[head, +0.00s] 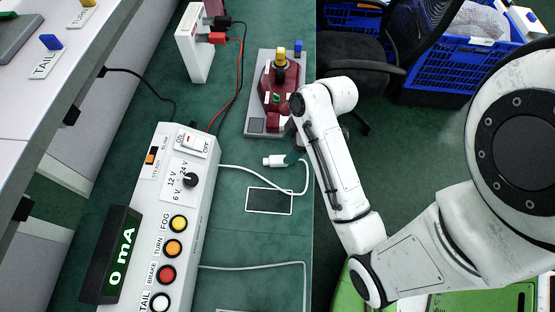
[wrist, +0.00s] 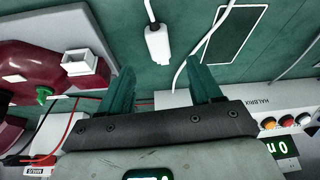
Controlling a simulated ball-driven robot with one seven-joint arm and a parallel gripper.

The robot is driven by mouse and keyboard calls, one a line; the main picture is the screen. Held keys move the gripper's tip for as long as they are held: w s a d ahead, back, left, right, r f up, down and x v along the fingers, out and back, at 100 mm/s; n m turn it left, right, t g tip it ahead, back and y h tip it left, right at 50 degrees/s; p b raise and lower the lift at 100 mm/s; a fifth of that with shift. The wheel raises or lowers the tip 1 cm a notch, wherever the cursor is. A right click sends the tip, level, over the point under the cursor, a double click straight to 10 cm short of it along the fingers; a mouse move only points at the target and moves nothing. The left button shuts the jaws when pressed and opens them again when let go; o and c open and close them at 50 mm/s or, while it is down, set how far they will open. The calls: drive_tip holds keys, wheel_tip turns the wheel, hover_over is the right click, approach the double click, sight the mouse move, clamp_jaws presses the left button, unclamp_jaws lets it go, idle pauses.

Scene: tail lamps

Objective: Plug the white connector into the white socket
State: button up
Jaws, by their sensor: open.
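The white connector (head: 275,160) lies on the green bench top on the end of a white cable. In the wrist view the white connector (wrist: 158,45) is just beyond the fingertips, near the middle between them and not held. My gripper (wrist: 160,75) is open and empty, its two teal fingers spread. In the head view my arm hides most of the gripper. A square white socket (wrist: 84,61) shows on the dark red tail lamp (wrist: 45,50) at the left of the wrist view. In the head view the lamp (head: 284,82) stands on a grey plate; I cannot make out the white socket there.
A white control box (head: 170,190) with coloured buttons and a "0 mA" display stands at left. A white supply unit (head: 197,45) has red and black leads. A white outlined rectangle (head: 270,213) marks bare bench. The bench's right edge lies under my arm.

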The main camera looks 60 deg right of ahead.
sight(279, 159)
drive_tip(key=x, duration=0.7)
drive_tip(key=shift+f, duration=0.15)
drive_tip(key=c, duration=1.1)
drive_tip(key=shift+r, duration=0.55)
drive_tip(key=s+d+r+p, duration=0.1)
drive_tip(key=s+r, duration=0.3)
drive_tip(key=s+d+r+p, duration=0.1)
drive_tip(key=s+r, duration=0.3)
drive_tip(key=s, duration=0.1)
drive_tip(key=s+d+r+p, duration=0.1)
drive_tip(key=s+r, duration=0.3)
drive_tip(key=shift+s+d, duration=0.15)
drive_tip(key=shift+s, duration=0.1)
